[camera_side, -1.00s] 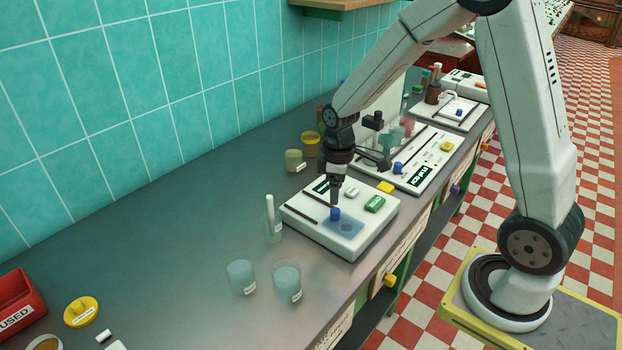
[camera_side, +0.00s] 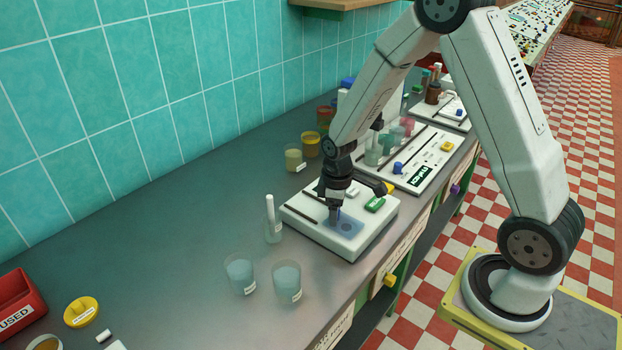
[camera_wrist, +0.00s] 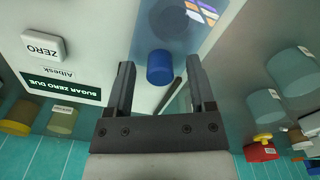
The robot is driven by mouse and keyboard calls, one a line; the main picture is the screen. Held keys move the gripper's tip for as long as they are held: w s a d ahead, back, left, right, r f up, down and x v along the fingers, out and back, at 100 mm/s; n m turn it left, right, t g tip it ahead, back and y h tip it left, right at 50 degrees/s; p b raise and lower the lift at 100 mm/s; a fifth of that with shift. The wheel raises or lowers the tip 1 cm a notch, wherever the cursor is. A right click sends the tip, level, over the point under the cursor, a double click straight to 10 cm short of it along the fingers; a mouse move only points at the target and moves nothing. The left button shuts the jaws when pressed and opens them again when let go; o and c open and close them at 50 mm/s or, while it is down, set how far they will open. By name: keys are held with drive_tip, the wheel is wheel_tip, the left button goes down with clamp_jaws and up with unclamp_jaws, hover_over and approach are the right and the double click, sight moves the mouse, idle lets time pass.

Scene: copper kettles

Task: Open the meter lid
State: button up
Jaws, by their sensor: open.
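The meter (camera_side: 363,240) is a white box on the bench, with a see-through bluish lid (camera_side: 354,229) lying flat on its top; the lid also shows in the wrist view (camera_wrist: 208,38). A blue knob (camera_wrist: 160,67) stands at the lid's edge. My gripper (camera_side: 336,217) points down over the meter, close above the lid. In the wrist view my open gripper (camera_wrist: 160,78) has one finger on each side of the knob, with a gap on both sides. In the side view the gripper mostly hides the knob.
Two beakers (camera_side: 240,273) (camera_side: 287,281) stand in front. Another white device (camera_side: 413,172) lies behind. The bench's left side is mostly clear.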

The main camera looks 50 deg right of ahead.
clamp_jaws()
idle(1.3)
